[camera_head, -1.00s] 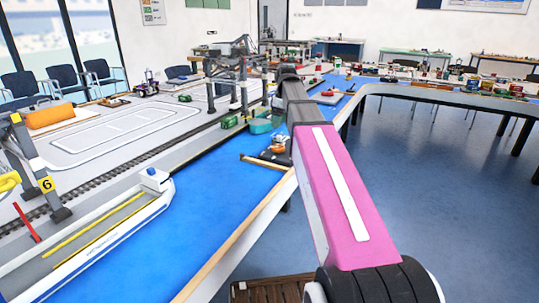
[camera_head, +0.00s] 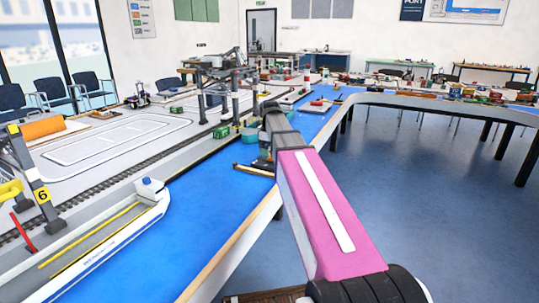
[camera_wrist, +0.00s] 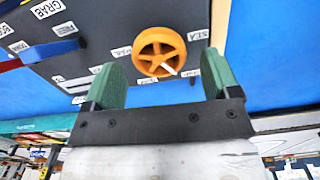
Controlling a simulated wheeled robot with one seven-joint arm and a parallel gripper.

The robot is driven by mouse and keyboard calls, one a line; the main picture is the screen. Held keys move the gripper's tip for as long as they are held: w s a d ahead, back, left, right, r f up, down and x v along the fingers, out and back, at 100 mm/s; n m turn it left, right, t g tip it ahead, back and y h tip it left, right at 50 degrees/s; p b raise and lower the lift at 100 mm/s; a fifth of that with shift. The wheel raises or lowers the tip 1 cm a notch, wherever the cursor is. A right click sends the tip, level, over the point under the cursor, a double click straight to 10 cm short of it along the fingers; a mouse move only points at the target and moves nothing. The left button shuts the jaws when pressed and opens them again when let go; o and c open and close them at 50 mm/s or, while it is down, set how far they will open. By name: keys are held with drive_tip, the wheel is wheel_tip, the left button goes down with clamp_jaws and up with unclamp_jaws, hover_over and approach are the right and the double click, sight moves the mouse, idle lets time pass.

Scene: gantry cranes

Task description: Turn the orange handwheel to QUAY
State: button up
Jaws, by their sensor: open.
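The orange handwheel (camera_wrist: 160,52) is on a dark panel (camera_wrist: 85,38) in the wrist view. A white pointer or peg shows at its lower edge. A white SEA label (camera_wrist: 197,35) is to its right, and a blurred label (camera_wrist: 122,52) to its left is too unclear to read surely. My gripper (camera_wrist: 160,80) is open and faces the wheel, with one green finger to each side. The fingers do not visibly pinch the wheel; whether they touch it cannot be told. In the head view my pink arm hides most of the panel area.
More labels, including GRAB (camera_wrist: 47,8), and a red and blue lever (camera_wrist: 50,50) are at the left of the panel. In the head view a crane model (camera_head: 222,80) stands behind the blue water strip (camera_head: 160,250), with a white ship (camera_head: 110,235) at the left.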

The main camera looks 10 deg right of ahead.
drive_tip(key=shift+f, duration=0.75)
drive_tip(key=c, duration=0.9)
